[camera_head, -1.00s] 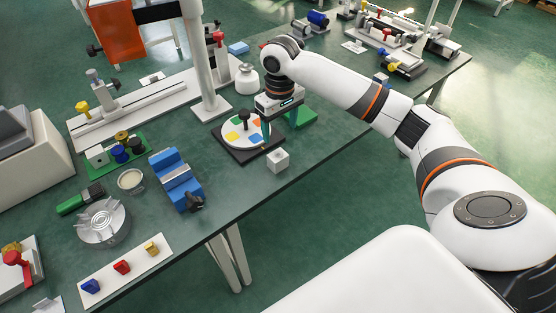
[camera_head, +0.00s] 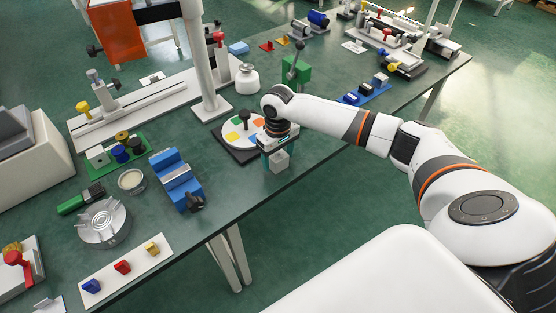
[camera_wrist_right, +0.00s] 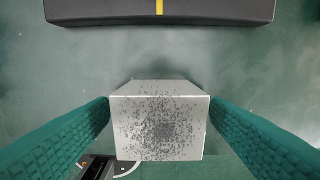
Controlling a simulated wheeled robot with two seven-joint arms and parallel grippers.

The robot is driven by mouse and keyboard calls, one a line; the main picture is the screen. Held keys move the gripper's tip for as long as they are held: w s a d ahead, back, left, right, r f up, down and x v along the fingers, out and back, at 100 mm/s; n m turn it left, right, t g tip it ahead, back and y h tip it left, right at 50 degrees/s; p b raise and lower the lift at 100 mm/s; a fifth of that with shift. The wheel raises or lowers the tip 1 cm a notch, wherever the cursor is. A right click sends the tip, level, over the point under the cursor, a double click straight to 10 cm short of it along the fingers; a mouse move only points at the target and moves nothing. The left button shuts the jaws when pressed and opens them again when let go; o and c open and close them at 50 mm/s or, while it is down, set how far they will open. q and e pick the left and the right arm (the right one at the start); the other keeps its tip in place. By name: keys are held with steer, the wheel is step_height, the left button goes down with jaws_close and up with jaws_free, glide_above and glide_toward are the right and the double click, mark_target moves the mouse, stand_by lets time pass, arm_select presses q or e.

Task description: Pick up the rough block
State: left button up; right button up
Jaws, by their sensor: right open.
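The rough block (camera_head: 279,161) is a small pale cube on the green table, near its front edge. In the right wrist view its pale face (camera_wrist_right: 160,127) is covered in dark grey specks. My right gripper (camera_head: 278,158) is over it from above, with teal fingers on either side. In the wrist view the ribbed fingers (camera_wrist_right: 160,112) are open, with the block between them. Whether either finger touches it is not clear. My left gripper is not in view.
A colour dial on a black base (camera_head: 238,155) stands close behind and left of the block. A green block with a lever (camera_head: 297,69) is farther back. A blue vise (camera_head: 176,178) stands to the left. The table's front edge runs close by.

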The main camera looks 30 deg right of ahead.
steer(key=c, duration=1.1)
steer(key=shift+c, duration=0.2)
steer(key=shift+r, duration=0.15)
